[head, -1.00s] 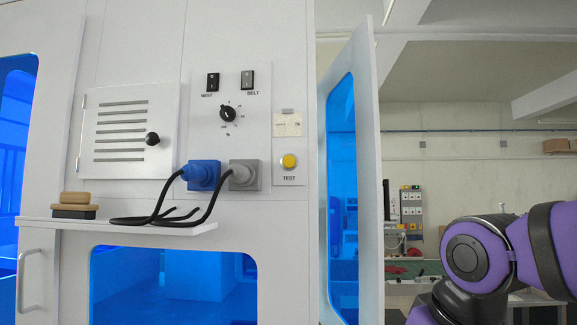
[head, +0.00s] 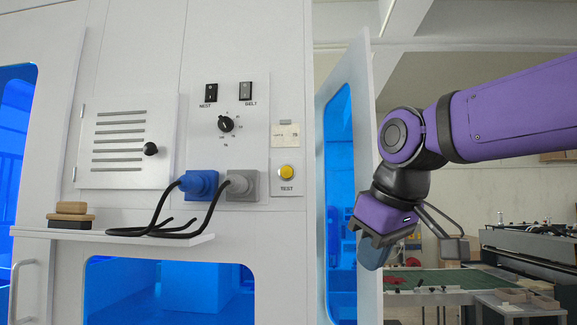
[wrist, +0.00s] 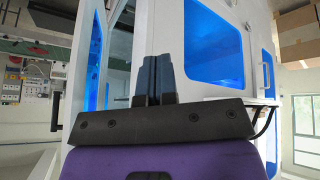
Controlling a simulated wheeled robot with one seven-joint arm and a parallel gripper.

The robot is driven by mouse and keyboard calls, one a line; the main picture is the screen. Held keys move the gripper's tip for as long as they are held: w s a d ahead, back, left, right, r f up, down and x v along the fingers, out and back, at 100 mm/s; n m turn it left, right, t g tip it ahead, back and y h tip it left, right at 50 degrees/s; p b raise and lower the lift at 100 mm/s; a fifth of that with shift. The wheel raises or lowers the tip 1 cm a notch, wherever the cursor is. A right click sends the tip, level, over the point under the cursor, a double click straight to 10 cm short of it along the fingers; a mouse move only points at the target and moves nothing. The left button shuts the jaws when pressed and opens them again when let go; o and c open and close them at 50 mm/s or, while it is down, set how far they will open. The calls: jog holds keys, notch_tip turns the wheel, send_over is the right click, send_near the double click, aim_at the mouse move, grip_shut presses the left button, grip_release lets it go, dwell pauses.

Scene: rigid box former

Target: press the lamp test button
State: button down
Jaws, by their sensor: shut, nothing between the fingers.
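The lamp test button (head: 286,172) is a round yellow button on a small light plate, with the label TEST under it, on the right part of the white machine front in the head view. My gripper (head: 371,254) is to the right of the button and lower, in front of the open door, and apart from the machine front. In the wrist view the two dark fingers of my gripper (wrist: 153,80) are together and hold nothing. The button cannot be made out in the wrist view.
A door (head: 353,95) with a blue window stands open between the button and my arm. A blue plug (head: 199,184) and a grey plug (head: 242,186) with black cables are left of the button. A shelf (head: 180,245) juts out below, with a wooden-handled block (head: 71,213).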

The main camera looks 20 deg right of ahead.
aim_at(289, 164)
jog(key=w+a+r+n, duration=0.2)
jog(key=w+r, duration=0.2)
jog(key=r, duration=0.4)
jog(key=w+a+r+n, duration=0.2)
jog(key=w+r+n, duration=0.1)
jog(key=r, duration=0.5)
jog(key=w+a+r+n+t+y, duration=0.1)
jog(key=w+r, duration=0.3)
jog(key=r, duration=0.4)
jog(key=shift+w+a+n, duration=0.4)
jog(key=shift+n, duration=0.5)
jog(key=x, duration=0.3)
jog(key=w+x, duration=0.1)
jog(key=x, duration=0.3)
jog(key=d+r+x, duration=0.1)
jog(key=x, duration=0.3)
jog(key=shift+w+f, duration=0.1)
jog(key=shift+w, duration=0.3)
jog(key=shift+w+d, duration=0.35)
jog(key=shift+w, duration=0.35)
